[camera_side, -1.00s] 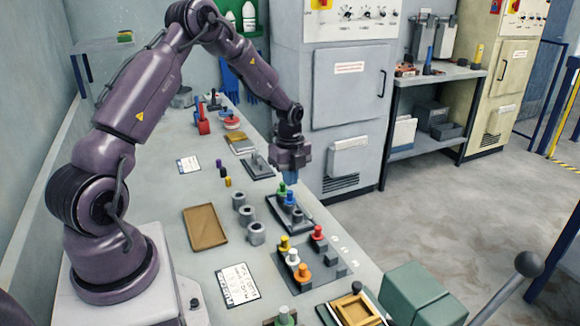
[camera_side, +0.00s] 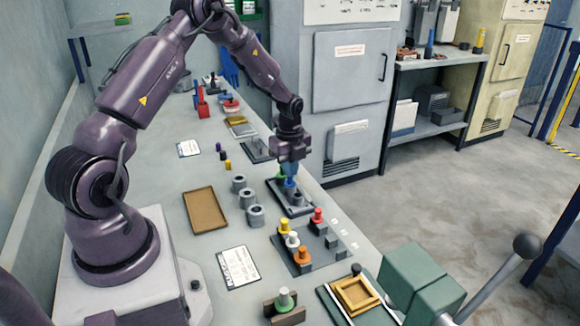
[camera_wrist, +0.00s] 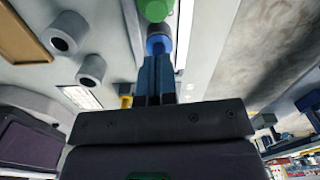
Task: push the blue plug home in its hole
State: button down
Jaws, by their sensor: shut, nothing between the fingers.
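The blue plug (camera_side: 290,187) stands upright in a dark grey rack (camera_side: 303,211) on the bench, between a green plug (camera_side: 281,175) and a grey post (camera_side: 297,199). My gripper (camera_side: 290,178) is shut and empty, pointing down right over the blue plug. Its fingertips look to be at the plug's top; I cannot tell if they touch. In the wrist view the shut blue fingers (camera_wrist: 155,62) meet the edge of the blue plug (camera_wrist: 159,42), with the green plug (camera_wrist: 154,9) beyond. The hole is hidden, so the plug's depth cannot be told.
Several loose grey rings (camera_side: 247,198) stand left of the rack. A second rack (camera_side: 327,258) with yellow, white, red and orange plugs is nearer the camera. A brown tray (camera_side: 205,211) lies to the left, with clear bench around it.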

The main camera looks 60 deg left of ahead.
jog(key=shift+s+f, duration=0.1)
jog(key=shift+f, duration=0.1)
notch_tip(320, 180, up, 15)
jog(key=s+d+r+n+t, duration=0.2)
jog(key=s+d+r+n, duration=0.4)
jog(key=d, duration=0.5)
jog(key=s+d+r+n+t, duration=0.3)
jog(key=s+d+r+n, duration=0.4)
jog(key=s+d+n, duration=0.3)
jog(key=shift+s+d+r+t, duration=0.3)
jog(key=shift+s+d, duration=0.2)
jog(key=shift+s, duration=1.15)
